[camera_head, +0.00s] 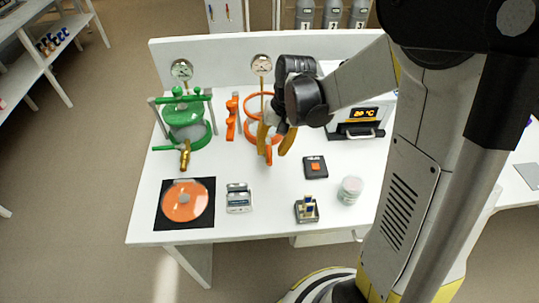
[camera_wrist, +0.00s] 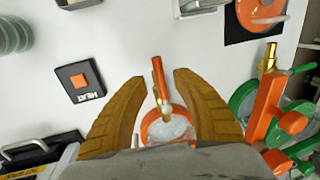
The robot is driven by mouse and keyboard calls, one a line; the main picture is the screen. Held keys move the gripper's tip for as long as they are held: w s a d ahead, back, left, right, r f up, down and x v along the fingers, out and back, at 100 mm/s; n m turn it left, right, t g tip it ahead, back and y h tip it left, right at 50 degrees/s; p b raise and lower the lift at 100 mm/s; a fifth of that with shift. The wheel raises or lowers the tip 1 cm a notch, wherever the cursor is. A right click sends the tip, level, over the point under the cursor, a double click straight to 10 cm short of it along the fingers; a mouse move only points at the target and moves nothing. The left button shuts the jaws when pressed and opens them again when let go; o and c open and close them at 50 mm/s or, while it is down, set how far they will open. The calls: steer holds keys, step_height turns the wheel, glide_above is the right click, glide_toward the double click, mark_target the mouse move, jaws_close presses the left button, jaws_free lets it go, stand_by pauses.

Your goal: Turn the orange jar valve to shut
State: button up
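The orange-framed glass jar (camera_head: 250,133) stands at the back of the white bench, mostly hidden behind my gripper in the head view. It also shows in the wrist view (camera_wrist: 166,131). Its valve has a straight orange handle (camera_wrist: 158,78) over a brass-coloured body (camera_wrist: 165,106). The handle points outward from the jar, seemingly along the brass outlet. My gripper (camera_head: 272,153) is above the jar's front side, fingers pointing down. In the wrist view my gripper (camera_wrist: 160,78) is open, with one finger on each side of the handle and visible gaps on both sides.
A green-framed jar (camera_head: 186,125) with a brass valve stands to the left. An orange stand part (camera_head: 232,118) is between the jars. A heater box (camera_head: 355,118) is right. The HEAT pad (camera_head: 315,167), orange disc (camera_head: 184,201) and small tray (camera_head: 307,212) lie in front.

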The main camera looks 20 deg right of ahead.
steer(key=shift+a+f, duration=0.2)
steer(key=shift+f, duration=0.9)
jaws_close()
